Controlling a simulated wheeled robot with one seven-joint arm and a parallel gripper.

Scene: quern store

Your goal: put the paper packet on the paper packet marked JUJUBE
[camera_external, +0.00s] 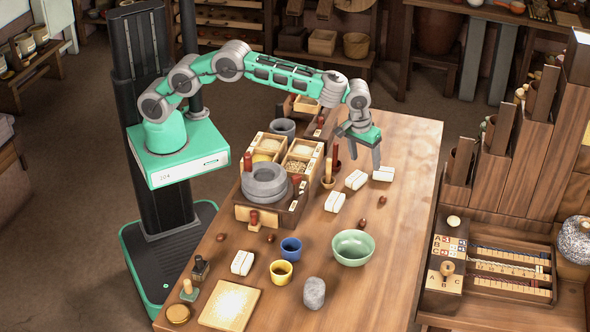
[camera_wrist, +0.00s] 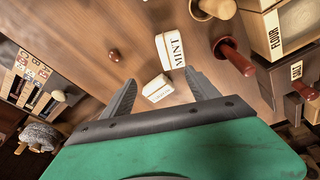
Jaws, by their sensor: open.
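Several white paper packets lie on the wooden table in the external view: one at the right (camera_external: 383,174), one just left of it (camera_external: 356,180), one farther left (camera_external: 335,201) and one near the front left (camera_external: 242,262). In the wrist view, one packet reads MINT (camera_wrist: 171,50). A nearer packet (camera_wrist: 157,89) shows between my fingers in the picture, its label too small to read. I cannot read JUJUBE on any packet. My gripper (camera_external: 363,160) is open and empty above the back of the table, close to the right packet; its fingers also show in the wrist view (camera_wrist: 161,80).
A stone quern (camera_external: 264,182) and a compartment box stand left of the packets. A red-handled tool (camera_wrist: 235,58) stands beside the MINT packet. A green bowl (camera_external: 353,247), blue cup (camera_external: 291,248) and yellow cup (camera_external: 281,272) are in front. The table's right side is clear.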

